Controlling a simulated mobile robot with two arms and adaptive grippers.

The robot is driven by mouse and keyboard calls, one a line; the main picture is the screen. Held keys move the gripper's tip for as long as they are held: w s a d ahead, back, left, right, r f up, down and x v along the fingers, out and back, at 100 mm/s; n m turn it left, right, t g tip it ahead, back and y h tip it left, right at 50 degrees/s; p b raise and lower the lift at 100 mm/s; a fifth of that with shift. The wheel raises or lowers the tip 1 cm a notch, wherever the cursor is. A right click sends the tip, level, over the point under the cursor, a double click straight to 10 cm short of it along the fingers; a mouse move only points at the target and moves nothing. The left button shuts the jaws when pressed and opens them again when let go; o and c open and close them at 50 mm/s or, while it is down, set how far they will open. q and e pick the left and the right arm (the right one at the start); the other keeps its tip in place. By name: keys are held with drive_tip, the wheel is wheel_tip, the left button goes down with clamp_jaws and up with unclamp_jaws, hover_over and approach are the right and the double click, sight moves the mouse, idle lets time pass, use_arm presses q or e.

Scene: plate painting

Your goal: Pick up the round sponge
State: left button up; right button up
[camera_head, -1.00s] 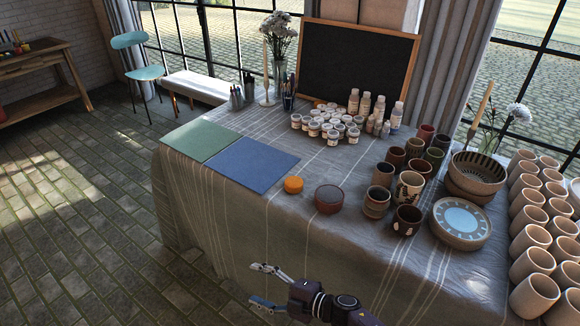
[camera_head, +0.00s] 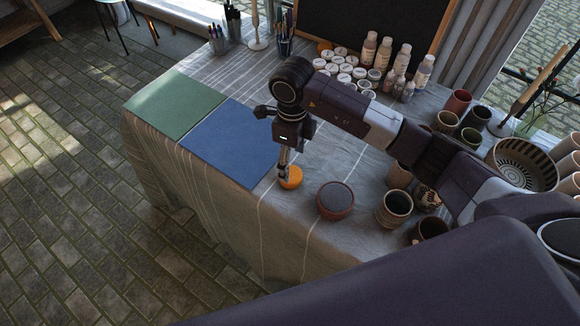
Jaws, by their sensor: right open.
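The round sponge (camera_head: 292,181) is a small orange disc on the grey cloth of the table, just right of the blue mat. My right gripper (camera_head: 284,171) points down from above, with its fingers at the sponge's upper left part. The fingers overlap the sponge in this view, and I cannot tell whether they touch it. The right gripper is open. My left gripper is not in view.
A reddish-brown round bowl (camera_head: 335,201) stands close to the right of the sponge. The blue mat (camera_head: 231,146) and green mat (camera_head: 173,105) lie to the left. Several cups, such as one brown cup (camera_head: 394,208), stand farther right, partly behind my arm. The table's front edge is near.

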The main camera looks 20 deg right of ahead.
sight(291, 177)
drive_tip(key=f, duration=0.1)
drive_tip(key=f+p, duration=0.1)
drive_tip(key=f, duration=0.1)
drive_tip(key=shift+s+a, duration=0.1)
drive_tip(key=shift+a, duration=0.25)
drive_tip(key=f, duration=0.3)
drive_tip(key=shift+w+f+p, duration=0.15)
drive_tip(key=shift+w+p, duration=0.05)
drive_tip(key=shift+p, duration=0.2)
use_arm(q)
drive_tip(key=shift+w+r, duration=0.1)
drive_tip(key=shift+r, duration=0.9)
use_arm(e)
drive_tip(key=c, duration=1)
